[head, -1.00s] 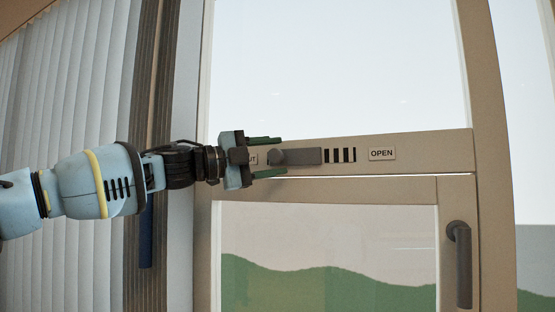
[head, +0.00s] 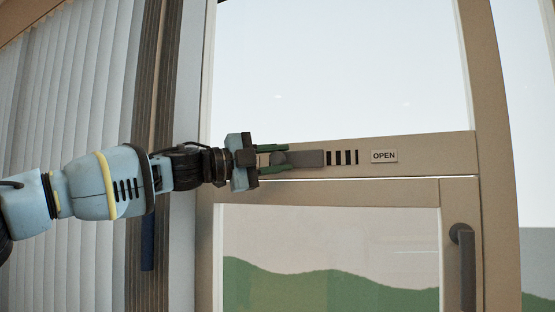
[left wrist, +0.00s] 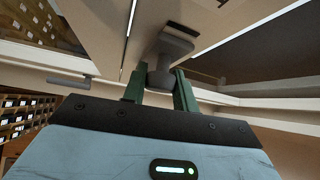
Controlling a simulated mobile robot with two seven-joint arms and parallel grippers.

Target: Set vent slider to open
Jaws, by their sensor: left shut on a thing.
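The vent slider (head: 305,158) is a grey bar with a round knob at its left end, set in the beige crossbar of the window frame. Several dark vent slots (head: 342,157) show to its right, then a label reading OPEN (head: 384,156). My left gripper (head: 280,159) comes in from the left, its green fingers above and below the knob, shut on it. In the left wrist view the grey knob (left wrist: 161,79) sits between the green fingers. The label at the slider's left end is hidden behind the gripper. My right gripper is not in view.
A dark door handle (head: 465,265) stands at the lower right on the frame. Vertical blinds (head: 60,120) hang at the left, with a blue rod (head: 147,235) beside them.

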